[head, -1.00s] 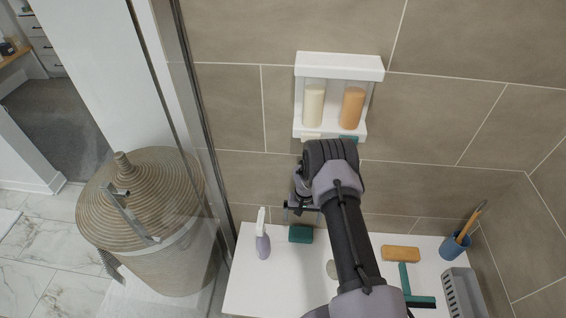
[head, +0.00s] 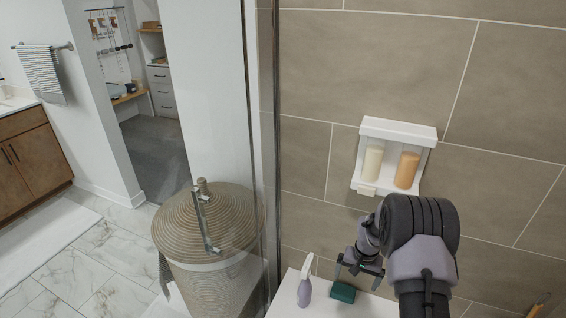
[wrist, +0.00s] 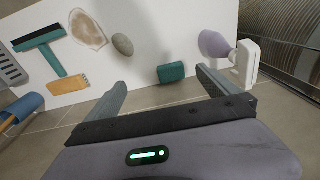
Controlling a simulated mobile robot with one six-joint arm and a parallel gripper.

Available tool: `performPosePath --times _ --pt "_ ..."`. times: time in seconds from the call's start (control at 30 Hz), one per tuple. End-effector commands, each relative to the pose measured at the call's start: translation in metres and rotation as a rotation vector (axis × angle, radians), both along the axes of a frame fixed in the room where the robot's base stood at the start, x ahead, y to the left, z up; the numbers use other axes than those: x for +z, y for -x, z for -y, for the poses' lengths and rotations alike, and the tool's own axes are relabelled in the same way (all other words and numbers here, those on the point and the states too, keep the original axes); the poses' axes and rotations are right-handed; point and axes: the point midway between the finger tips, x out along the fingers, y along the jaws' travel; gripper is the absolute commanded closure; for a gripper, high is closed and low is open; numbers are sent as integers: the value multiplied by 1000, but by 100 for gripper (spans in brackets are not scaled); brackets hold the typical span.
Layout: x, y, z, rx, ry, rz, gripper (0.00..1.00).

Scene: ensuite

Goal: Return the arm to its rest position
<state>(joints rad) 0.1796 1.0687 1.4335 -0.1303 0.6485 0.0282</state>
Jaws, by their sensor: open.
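My arm reaches up from the lower right of the head view, bent at a dark ribbed joint. My gripper (head: 359,274) hangs on the far side of it, above the white bench (head: 385,306). Its two fingers stand apart with nothing between them, and they also show in the wrist view (wrist: 161,77). A teal block (head: 343,292) lies on the bench just below the gripper. In the wrist view the block (wrist: 171,73) appears between the finger tips but apart from them.
A lilac spray bottle (head: 304,288) stands left of the block. A wall shelf (head: 398,128) holds a cream bottle (head: 373,162) and an orange bottle (head: 407,170). A glass panel edge and wicker basket (head: 208,230) stand left. A squeegee (wrist: 40,40) and stone (wrist: 122,44) lie on the bench.

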Motion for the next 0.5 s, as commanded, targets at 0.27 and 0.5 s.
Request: performPosePath --times 0.27,0.5 --pt "173 21 -34 -3 -18 114 0" --pt "349 163 -94 4 -78 290 0"
